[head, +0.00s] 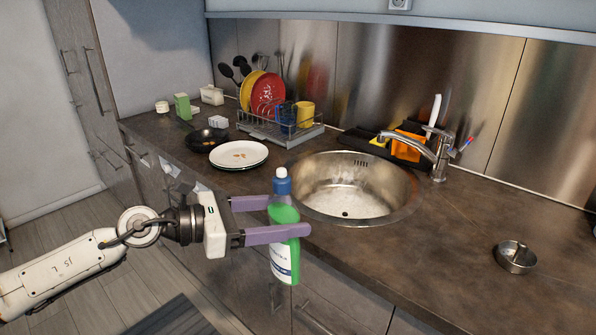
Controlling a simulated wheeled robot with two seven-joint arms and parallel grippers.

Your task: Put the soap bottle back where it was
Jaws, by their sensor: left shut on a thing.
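The soap bottle (283,262) is green with a white label, a blue collar and a white cap. It is upright in the head view, in front of the counter edge and left of the sink's near rim. My left gripper (284,218) comes in from the left and is shut on the bottle, with its two purple fingers around the upper body. The near finger hides part of the bottle. My right gripper is not in view.
The round steel sink (396,212) lies behind the bottle, with a faucet (438,150) at its back right. White plates (239,155) and a dish rack (262,131) stand left of it. A small metal bowl (515,258) sits at right. The counter (430,268) between is clear.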

